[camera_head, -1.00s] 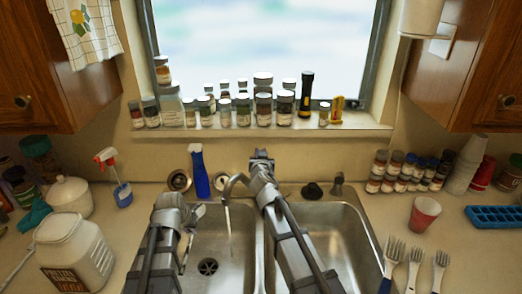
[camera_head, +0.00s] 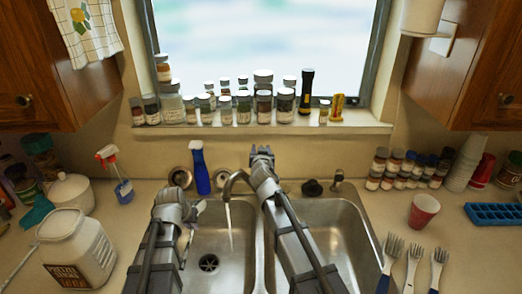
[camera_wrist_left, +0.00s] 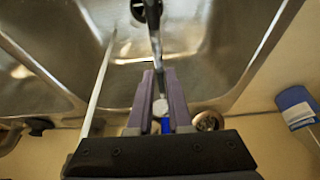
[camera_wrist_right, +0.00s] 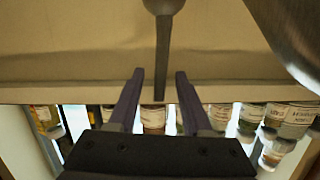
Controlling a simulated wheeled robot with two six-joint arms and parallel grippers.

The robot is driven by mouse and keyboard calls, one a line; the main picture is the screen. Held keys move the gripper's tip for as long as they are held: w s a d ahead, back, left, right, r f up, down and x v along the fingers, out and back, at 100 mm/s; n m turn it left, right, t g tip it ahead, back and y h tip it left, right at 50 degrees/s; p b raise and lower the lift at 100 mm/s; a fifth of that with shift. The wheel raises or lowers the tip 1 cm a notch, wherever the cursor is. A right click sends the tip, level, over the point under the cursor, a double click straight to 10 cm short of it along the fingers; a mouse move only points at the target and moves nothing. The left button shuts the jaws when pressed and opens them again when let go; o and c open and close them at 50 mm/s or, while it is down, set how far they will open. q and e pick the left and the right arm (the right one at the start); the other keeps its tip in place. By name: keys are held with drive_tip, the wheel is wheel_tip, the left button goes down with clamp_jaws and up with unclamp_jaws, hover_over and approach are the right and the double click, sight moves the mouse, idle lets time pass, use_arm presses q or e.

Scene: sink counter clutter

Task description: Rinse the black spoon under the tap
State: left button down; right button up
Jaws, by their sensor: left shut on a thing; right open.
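The black spoon (camera_wrist_left: 152,12) is in my left gripper (camera_wrist_left: 160,75), its handle between the shut fingers and its dark head over the left sink basin (camera_wrist_left: 190,50). In the head view my left gripper (camera_head: 193,209) is at the left basin's back left, and the spoon hangs partly hidden beside it. Water (camera_head: 229,225) runs from the tap (camera_head: 233,183) into that basin; the stream (camera_wrist_left: 99,85) is beside the spoon, apart from it. My right gripper (camera_head: 262,152) is open behind the tap, with a metal lever (camera_wrist_right: 163,50) between its fingers in the right wrist view.
Several jars (camera_head: 243,105) line the window sill. A white tub (camera_head: 75,250) is left of the sink. Forks (camera_head: 414,260) and a red cup (camera_head: 424,210) are right. The right basin (camera_head: 340,235) looks empty.

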use_arm(q)
wheel_tip(320, 180, up, 3)
drive_tip(key=shift+f+p, duration=0.2)
drive_tip(key=shift+p, duration=1.05)
use_arm(e)
drive_tip(key=v, duration=1.2)
use_arm(q)
drive_tip(key=shift+f, duration=0.1)
use_arm(e)
drive_tip(key=s+d+f+g+h, duration=0.3)
drive_tip(key=s+d+f+g, duration=0.45)
drive_tip(key=s+f, duration=0.4)
use_arm(q)
drive_tip(key=shift+f, duration=0.1)
use_arm(e)
drive_tip(key=s+a+f+n+g, duration=0.1)
drive_tip(key=s+f+n+g, duration=0.1)
drive_tip(key=s, duration=0.5)
drive_tip(key=s+a+f+n+g+y, duration=0.1)
drive_tip(key=s+f+n+g, duration=0.1)
drive_tip(key=s+f+g, duration=0.2)
drive_tip(key=s+g, duration=0.2)
drive_tip(key=s, duration=0.2)
drive_tip(key=shift+s+n+y, duration=0.2)
drive_tip(key=shift+n+y, duration=0.1)
use_arm(q)
drive_tip(key=shift+s, duration=0.1)
use_arm(e)
drive_tip(key=shift+a+r, duration=0.1)
drive_tip(key=shift+a, duration=0.05)
